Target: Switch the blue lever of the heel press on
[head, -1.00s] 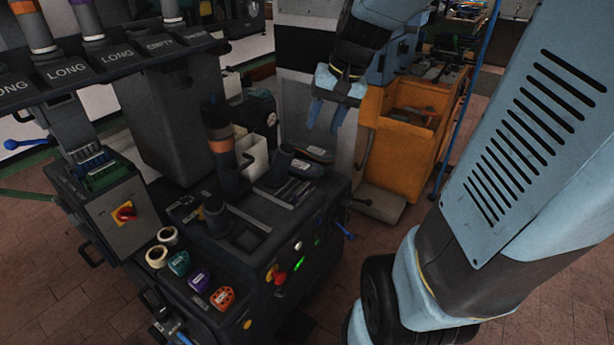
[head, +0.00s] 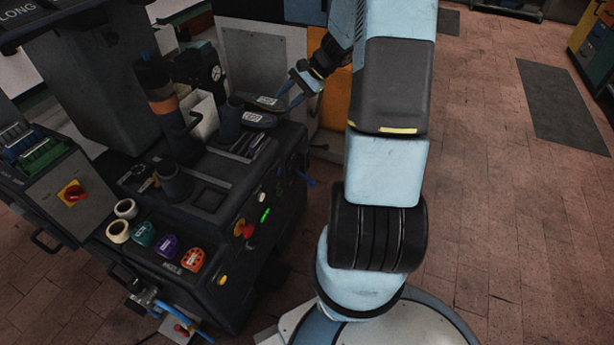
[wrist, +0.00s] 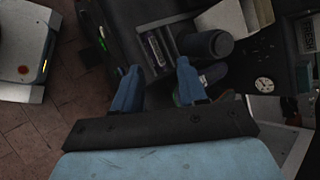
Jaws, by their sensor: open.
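The heel press (head: 235,200) is a dark machine on the left of the head view, with a green light and a red knob on its front panel. A small blue lever (head: 308,181) sticks out low on its right side. Blue fittings (head: 145,292) also show at its lower left; I cannot tell which one switches the press. My gripper (head: 284,98) is open and empty above the press's back right corner, higher than the right-side lever and apart from it. In the wrist view my gripper's blue fingers (wrist: 158,86) are spread over the press top. No blue lever is clearly visible there.
Tape rolls (head: 166,245) lie on the press's front ledge. An upright dark post with an orange band (head: 163,104) and a white bin (head: 203,116) stand left of my gripper. A grey cabinet (head: 258,58) is behind. The brick floor at right is mostly clear.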

